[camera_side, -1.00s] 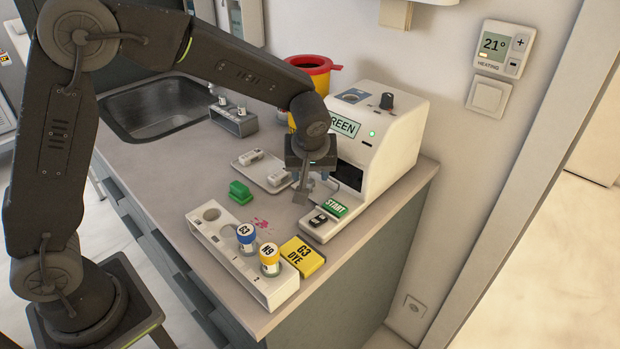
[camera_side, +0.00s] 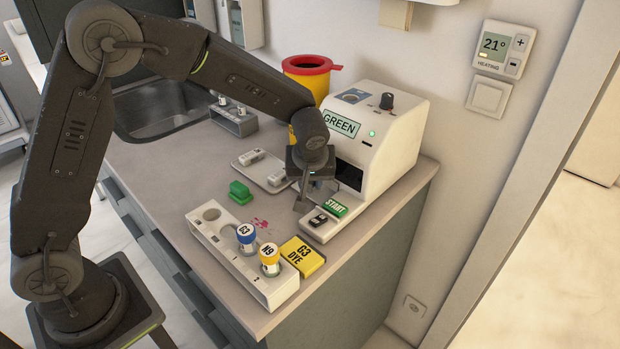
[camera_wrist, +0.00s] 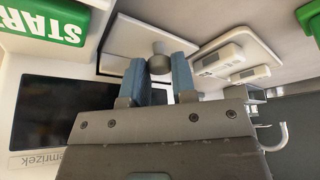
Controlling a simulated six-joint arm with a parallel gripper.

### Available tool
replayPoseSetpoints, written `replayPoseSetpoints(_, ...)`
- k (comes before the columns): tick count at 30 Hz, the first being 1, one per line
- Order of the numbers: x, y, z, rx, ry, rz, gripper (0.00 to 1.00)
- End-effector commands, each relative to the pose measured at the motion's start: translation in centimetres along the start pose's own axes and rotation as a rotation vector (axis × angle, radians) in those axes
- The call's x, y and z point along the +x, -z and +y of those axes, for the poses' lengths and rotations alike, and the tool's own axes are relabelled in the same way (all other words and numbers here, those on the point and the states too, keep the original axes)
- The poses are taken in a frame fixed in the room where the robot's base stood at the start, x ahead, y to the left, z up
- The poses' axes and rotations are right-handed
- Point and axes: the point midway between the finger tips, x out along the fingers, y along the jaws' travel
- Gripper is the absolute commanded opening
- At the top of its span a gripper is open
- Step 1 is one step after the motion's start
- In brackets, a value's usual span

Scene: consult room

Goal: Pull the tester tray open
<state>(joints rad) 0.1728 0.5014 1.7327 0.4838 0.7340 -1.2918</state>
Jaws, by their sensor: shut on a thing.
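The tester (camera_side: 395,142) is a white box with a GREEN label, a black dial and a lit green lamp. Its dark front (camera_wrist: 50,100) shows in the wrist view. The tester tray (camera_wrist: 140,38) appears there as a pale panel with a grey round knob (camera_wrist: 158,61) at its edge. My gripper (camera_wrist: 160,80) has its blue fingers closed on the knob from both sides. In the side view my gripper (camera_side: 303,195) is low in front of the tester, hiding most of the tray. How far out the tray stands cannot be told.
The green START button (camera_side: 334,207) sits close to the right of my gripper. A small tray with white pieces (camera_side: 250,163) lies to its left. A white rack (camera_side: 211,232) with two capped vials, a yellow G3 DYE box (camera_side: 302,256) and a green block (camera_side: 240,192) stand in front.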

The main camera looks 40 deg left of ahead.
Motion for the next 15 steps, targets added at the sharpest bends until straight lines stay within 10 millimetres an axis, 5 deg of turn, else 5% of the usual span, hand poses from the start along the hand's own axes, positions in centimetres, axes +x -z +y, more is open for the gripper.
replayPoseSetpoints(5,-0.03,0.00,0.03,0.000,-0.001,0.000,0.00)
replayPoseSetpoints(15,-0.43,-0.69,-0.68,0.000,-0.002,0.001,0.00)
